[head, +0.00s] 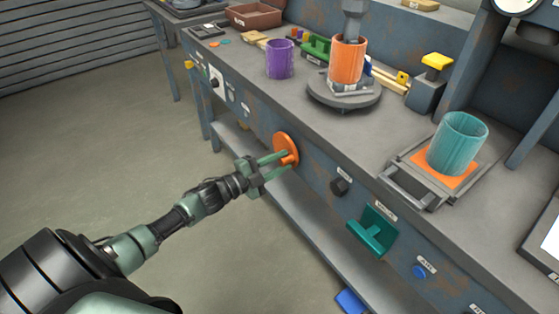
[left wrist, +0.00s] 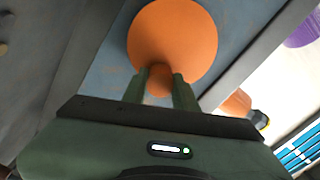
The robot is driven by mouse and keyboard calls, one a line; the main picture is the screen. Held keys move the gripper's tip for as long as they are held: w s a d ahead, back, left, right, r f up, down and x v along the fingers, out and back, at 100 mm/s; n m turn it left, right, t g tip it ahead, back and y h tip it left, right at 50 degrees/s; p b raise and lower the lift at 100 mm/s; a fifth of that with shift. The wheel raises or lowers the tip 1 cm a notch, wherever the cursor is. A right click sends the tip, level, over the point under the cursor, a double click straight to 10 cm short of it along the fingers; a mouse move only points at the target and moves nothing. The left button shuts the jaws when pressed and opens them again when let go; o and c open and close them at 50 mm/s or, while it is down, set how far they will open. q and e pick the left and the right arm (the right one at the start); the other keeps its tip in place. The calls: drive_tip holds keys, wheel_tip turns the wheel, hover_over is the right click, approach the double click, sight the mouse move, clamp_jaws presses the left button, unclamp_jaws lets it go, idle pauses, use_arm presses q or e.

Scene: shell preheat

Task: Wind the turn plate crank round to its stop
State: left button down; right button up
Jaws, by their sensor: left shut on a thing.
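The orange crank (head: 286,146) is a round disc with a knob on the front panel of the bench. My left gripper (head: 285,158) is shut on the knob at the lower part of the disc. In the left wrist view the orange disc (left wrist: 172,40) fills the top middle, and the two green fingers (left wrist: 160,85) sit on either side of its knob. The round grey turn plate (head: 344,94) is on the bench top above, carrying an orange cylinder (head: 347,62) under a grey vertical tool. My right gripper is not in view.
A purple cylinder (head: 280,59) stands left of the plate. A teal cylinder (head: 457,143) stands on an orange pad in a grey slide at right. A dark knob (head: 339,186), a teal handle (head: 372,232) and a blue button (head: 419,271) are on the panel right of the crank.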

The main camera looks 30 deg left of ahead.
use_arm(q)
drive_tip(key=shift+d+f+m+b, duration=0.1)
drive_tip(key=shift+f+m+b, duration=0.35)
drive_tip(key=shift+m, duration=0.75)
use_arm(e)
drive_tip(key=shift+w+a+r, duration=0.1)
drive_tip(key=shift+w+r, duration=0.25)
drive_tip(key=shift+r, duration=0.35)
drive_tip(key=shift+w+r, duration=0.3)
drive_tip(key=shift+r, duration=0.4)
use_arm(q)
drive_tip(key=shift+f, duration=0.1)
drive_tip(key=c, duration=1.1)
unclamp_jaws()
drive_tip(key=shift+s, duration=0.2)
drive_tip(key=v, duration=0.7)
drive_tip(key=shift+s+a+p, duration=0.2)
drive_tip(key=shift+p, duration=0.25)
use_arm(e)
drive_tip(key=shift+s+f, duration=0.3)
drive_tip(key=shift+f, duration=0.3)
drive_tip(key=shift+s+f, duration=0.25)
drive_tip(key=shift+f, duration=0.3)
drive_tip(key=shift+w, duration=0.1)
